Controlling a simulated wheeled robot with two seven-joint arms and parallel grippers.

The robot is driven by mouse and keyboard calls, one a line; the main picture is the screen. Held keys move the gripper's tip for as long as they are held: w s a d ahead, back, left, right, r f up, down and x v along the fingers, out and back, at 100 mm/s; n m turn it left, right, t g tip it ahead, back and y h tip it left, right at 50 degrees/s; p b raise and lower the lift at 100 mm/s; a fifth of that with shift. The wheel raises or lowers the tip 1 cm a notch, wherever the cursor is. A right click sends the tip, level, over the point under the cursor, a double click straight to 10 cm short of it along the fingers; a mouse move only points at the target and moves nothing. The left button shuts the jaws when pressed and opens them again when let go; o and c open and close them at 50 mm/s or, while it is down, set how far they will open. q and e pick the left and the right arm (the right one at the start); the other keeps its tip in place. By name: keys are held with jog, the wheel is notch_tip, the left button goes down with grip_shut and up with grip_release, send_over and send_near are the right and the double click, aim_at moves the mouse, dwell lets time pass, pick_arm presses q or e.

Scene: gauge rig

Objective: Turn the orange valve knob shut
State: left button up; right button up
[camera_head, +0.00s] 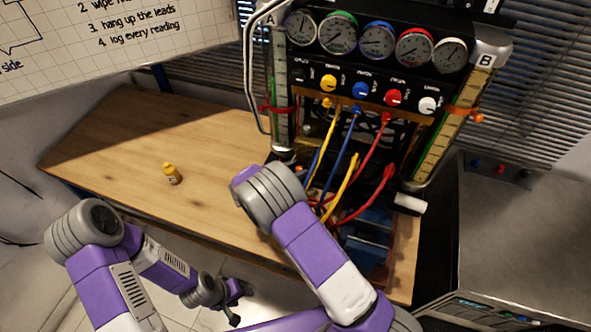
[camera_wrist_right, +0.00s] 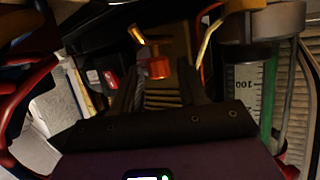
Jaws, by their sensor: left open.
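The orange valve knob (camera_wrist_right: 158,68) shows in the right wrist view, with a brass-coloured stem or lever (camera_wrist_right: 138,36) beside it. My right gripper (camera_wrist_right: 162,82) is open, its two dark fingers on either side of the knob in the picture with gaps on both sides. I cannot tell how far beyond the fingertips the knob is. In the head view my right forearm hides the right gripper, and I cannot make out this knob clearly. My left gripper (camera_head: 232,302) is open and empty, low in front of the table's near edge.
The gauge rig carries several dials, coloured knobs and hanging yellow, blue and red leads (camera_head: 348,150). Graduated tube A (camera_head: 281,90) and tube B (camera_head: 450,130) flank it. A small yellow bottle (camera_head: 172,174) stands on the wooden table (camera_head: 110,165), whose left part is mostly clear.

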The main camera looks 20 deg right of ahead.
jog(key=shift+o, duration=0.4)
jog(key=shift+a, duration=0.1)
jog(key=v, duration=0.7)
jog(key=shift+p, duration=0.35)
jog(key=shift+s+a+r, duration=0.1)
jog(key=shift+a+r, duration=0.05)
